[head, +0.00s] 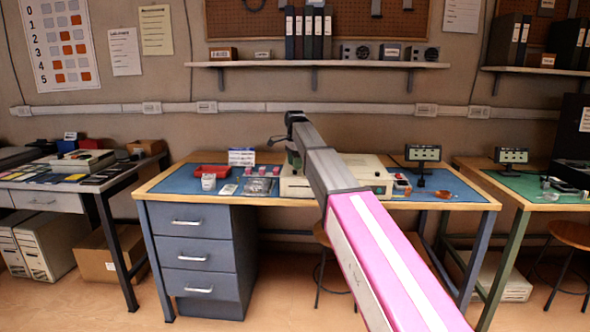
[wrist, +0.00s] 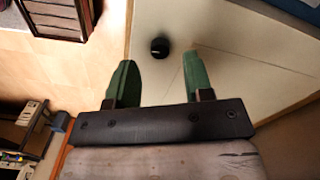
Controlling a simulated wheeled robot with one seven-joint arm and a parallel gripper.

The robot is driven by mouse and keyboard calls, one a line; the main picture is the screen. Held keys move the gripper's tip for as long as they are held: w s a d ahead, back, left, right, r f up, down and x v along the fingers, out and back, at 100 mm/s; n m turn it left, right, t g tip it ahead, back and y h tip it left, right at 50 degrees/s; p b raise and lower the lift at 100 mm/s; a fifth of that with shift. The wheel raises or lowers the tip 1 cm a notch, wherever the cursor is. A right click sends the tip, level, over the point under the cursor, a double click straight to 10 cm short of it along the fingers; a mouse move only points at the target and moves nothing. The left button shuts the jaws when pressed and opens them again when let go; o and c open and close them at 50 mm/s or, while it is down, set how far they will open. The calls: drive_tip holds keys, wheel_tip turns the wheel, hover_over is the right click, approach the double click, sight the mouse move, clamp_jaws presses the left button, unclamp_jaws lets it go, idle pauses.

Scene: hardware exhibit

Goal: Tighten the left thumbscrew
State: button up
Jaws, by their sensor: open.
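A cream case (head: 375,176) stands on the middle desk, partly hidden behind my arm in the head view. In the wrist view its cream face (wrist: 235,45) fills the upper right. A small round black thumbscrew (wrist: 160,47) sits on that face near its left edge. My gripper (wrist: 157,62) is open, with its two green fingers on either side of the thumbscrew's line. The thumbscrew shows just past the fingertips, between them, and nothing is held. Whether the fingers touch the case cannot be told.
The blue-topped desk (head: 445,187) holds a red tray (head: 211,171), a white cup (head: 208,182) and a small display (head: 422,154) around the case. A shelf with binders (head: 308,35) hangs above. Side desks stand left and right.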

wheel_tip(320, 180, up, 8)
drive_tip(key=shift+f, duration=0.1)
idle(0.4)
